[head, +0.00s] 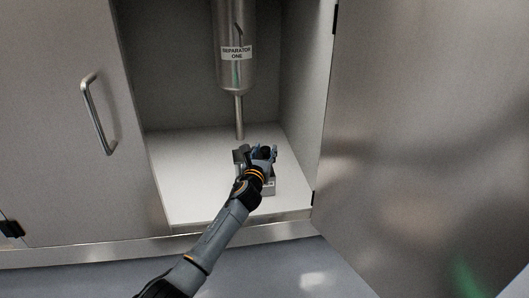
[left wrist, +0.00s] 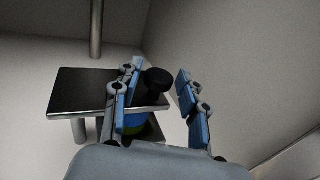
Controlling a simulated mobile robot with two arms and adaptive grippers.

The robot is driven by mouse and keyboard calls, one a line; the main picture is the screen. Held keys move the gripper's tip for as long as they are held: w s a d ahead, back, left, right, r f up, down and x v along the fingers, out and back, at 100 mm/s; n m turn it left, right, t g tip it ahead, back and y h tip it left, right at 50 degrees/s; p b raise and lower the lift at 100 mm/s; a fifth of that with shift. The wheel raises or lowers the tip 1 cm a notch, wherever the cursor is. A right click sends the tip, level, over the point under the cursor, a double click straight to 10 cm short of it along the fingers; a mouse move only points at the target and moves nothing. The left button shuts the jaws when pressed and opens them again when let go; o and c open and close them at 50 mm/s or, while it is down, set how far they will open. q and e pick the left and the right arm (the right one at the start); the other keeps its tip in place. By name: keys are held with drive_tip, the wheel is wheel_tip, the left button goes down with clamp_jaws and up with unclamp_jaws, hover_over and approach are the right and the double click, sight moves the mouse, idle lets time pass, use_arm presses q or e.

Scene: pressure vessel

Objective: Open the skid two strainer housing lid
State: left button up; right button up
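A small strainer-like unit stands on the cabinet floor under my left gripper (head: 263,155). In the left wrist view it has a flat dark metal lid plate (left wrist: 80,92) and a black round knob (left wrist: 157,81). A blue and green body (left wrist: 137,124) shows below the plate. My left gripper also shows in the left wrist view (left wrist: 160,72). Its fingers are spread on either side of the knob, with a clear gap on the right side. Whether the left finger touches the knob I cannot tell. The arm hides much of the unit in the head view. My right gripper is not in view.
A steel vessel (head: 234,30) labelled "SEPARATOR ONE" hangs above, with a thin pipe (head: 239,115) down behind the unit. A closed door with a handle (head: 96,113) is at left. An open door panel (head: 430,130) stands at right. The cabinet floor (head: 185,180) is clear at left.

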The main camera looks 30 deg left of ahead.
use_arm(q)
clamp_jaws()
